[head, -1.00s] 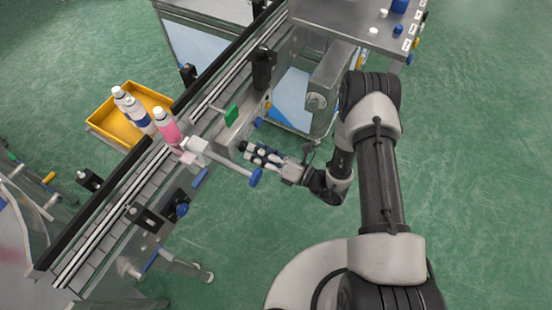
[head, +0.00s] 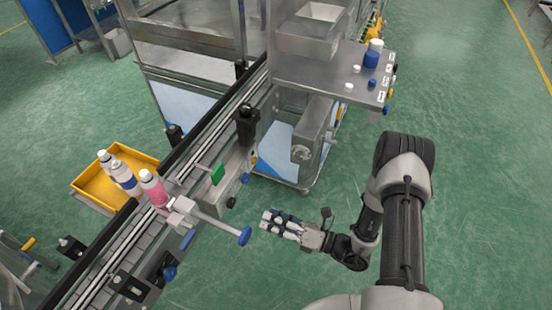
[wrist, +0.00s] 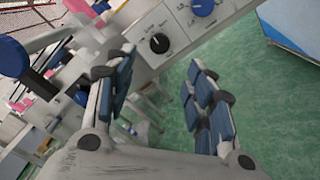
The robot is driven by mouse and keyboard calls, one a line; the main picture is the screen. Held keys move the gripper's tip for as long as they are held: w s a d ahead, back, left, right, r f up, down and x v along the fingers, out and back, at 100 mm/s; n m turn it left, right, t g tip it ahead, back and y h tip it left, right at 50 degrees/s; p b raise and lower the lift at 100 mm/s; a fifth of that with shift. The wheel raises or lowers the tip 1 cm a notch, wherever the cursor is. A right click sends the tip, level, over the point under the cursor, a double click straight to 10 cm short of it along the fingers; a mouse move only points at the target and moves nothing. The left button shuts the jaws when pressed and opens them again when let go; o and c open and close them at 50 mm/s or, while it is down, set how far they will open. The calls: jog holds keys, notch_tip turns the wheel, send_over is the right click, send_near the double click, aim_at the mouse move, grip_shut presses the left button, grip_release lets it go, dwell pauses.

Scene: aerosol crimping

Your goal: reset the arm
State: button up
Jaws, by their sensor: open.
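My gripper (head: 277,222) is in the lower middle of the head view, over the green floor to the right of the conveyor. Its fingers point left. In the wrist view my gripper (wrist: 160,85) shows two blue-padded fingers spread apart with nothing between them. Past the fingers are a panel with a black knob (wrist: 159,43) and a blue knob (wrist: 203,7). No object is held.
The conveyor (head: 90,277) runs diagonally, with a pink bottle (head: 152,187) on it. A blue-ended handle (head: 244,236) sticks out close to my gripper. A yellow bin (head: 92,185) stands behind. A steel machine (head: 330,62) is at the top. The floor at right is clear.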

jog(key=s+a+r+n+g, duration=0.25)
jog(key=r+n+g, duration=0.55)
jog(key=r+n, duration=0.55)
jog(key=s+d+r+n+g+h, duration=0.3)
jog(key=s+d+r+n+h, duration=0.2)
jog(key=s+r+n+h, duration=0.35)
jog(key=s+d+r+n+t+h, duration=0.4)
jog(key=d+r+n+t+h, duration=0.4)
jog(key=d, duration=0.5)
jog(key=shift+s+d+r+n+t, duration=0.2)
jog(key=shift+r+n+t, duration=0.3)
jog(key=shift+r+n, duration=0.95)
